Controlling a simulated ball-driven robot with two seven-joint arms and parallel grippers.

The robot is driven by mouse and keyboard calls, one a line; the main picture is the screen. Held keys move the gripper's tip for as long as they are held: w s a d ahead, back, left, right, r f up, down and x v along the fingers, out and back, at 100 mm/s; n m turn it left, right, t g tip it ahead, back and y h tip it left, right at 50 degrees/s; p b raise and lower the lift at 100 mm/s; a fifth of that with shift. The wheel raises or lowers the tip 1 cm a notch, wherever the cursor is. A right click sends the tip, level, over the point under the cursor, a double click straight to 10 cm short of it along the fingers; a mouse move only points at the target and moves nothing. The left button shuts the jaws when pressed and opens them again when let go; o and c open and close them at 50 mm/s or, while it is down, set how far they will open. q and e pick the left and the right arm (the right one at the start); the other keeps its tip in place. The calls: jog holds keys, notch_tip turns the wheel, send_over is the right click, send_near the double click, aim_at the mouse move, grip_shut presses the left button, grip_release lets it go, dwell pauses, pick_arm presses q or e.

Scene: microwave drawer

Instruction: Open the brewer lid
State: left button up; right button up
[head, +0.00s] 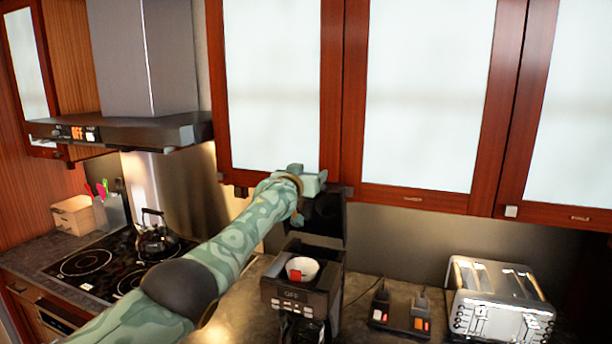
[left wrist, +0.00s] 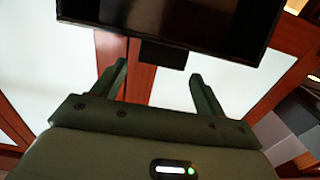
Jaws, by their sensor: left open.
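The coffee brewer (head: 322,283) stands on the counter, with a white basket (head: 303,266) and a red piece showing in its open top. Its dark lid (head: 322,217) stands raised, roughly upright, behind the basket. In the left wrist view the lid (left wrist: 190,25) is a dark panel across the top, with a small tab (left wrist: 163,53) on its edge. My left gripper (head: 308,184) is at the raised lid's upper edge, partly hiding it. In the wrist view its two fingers (left wrist: 160,78) are apart and empty, with the tab beyond the gap. My right gripper is out of view.
Wall cabinets (head: 420,90) hang close above and behind my left gripper. A toaster (head: 500,300) and a small dark device (head: 400,312) stand right of the brewer. A stovetop with a kettle (head: 157,238) is at the left, under a range hood (head: 120,130).

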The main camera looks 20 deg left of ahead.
pick_arm(q)
jog(key=s+a+p, duration=0.1)
jog(key=s, duration=1.5)
jog(key=shift+s+a, duration=0.15)
